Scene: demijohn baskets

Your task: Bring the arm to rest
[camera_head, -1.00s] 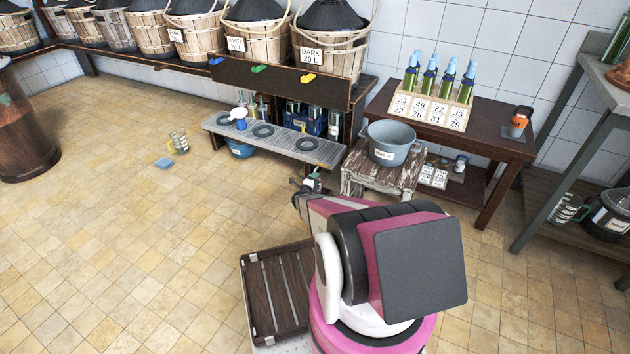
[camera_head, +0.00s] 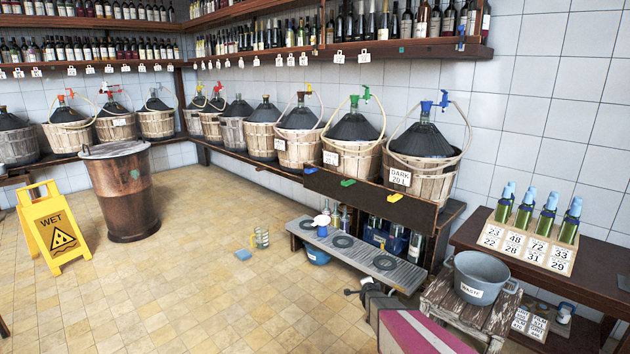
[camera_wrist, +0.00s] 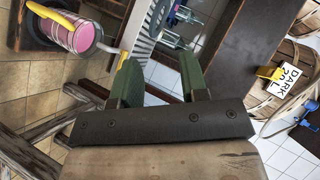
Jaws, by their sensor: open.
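My gripper (camera_wrist: 160,78) is open in the wrist view, with its two green fingers apart and nothing seen held between them. In the head view, part of my pink arm shows at the bottom edge, in front of the low slatted bench (camera_head: 370,262) and left of the stool. The fingers are too small and partly hidden to make out there.
A grey waste bucket (camera_head: 482,279) stands on a weathered stool (camera_head: 452,312). A bottle crate (camera_head: 520,250) sits on the table at right. Demijohn baskets (camera_head: 418,180) line the wall shelf.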

